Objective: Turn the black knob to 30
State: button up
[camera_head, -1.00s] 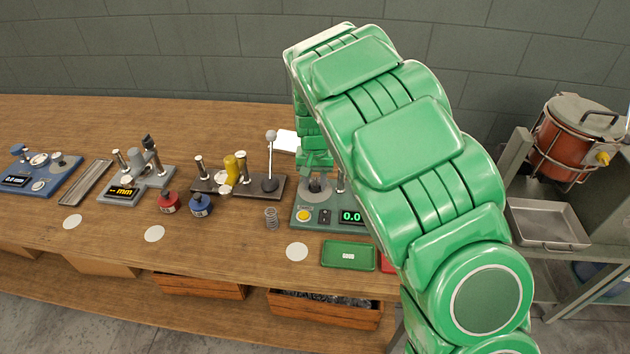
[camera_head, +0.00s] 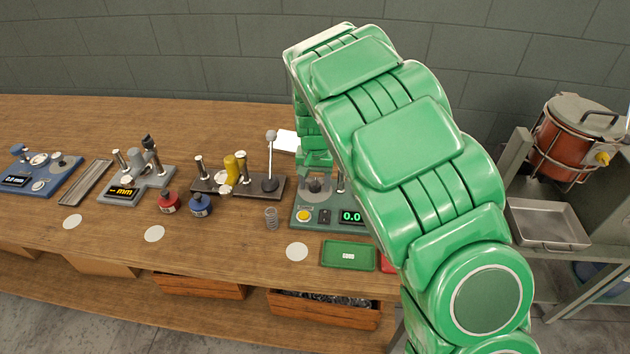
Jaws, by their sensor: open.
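A grey-green machine (camera_head: 287,214) stands on the bench with a yellow button, a small black switch and a green display reading 0.0. A dark knob (camera_head: 315,187) sits on a grey round base on its top, partly hidden. My gripper (camera_head: 317,172) is open, pointing down just above the knob. Its fingertips are small here, and I cannot tell whether they touch the knob. My green arm hides the machine's right side. No 30 mark is legible.
A lever device (camera_head: 270,160) stands close on the left, with a loose spring (camera_head: 271,218) in front of it. A green tray (camera_head: 348,255) and a white disc (camera_head: 297,252) lie in front. A shelf (camera_head: 520,160) stands at the right.

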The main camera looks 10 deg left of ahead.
aim_at(315, 182)
notch_tip(315, 182, up, 7)
jog(key=shift+f, duration=0.1)
jog(key=shift+r, duration=0.55)
dwell(0.4)
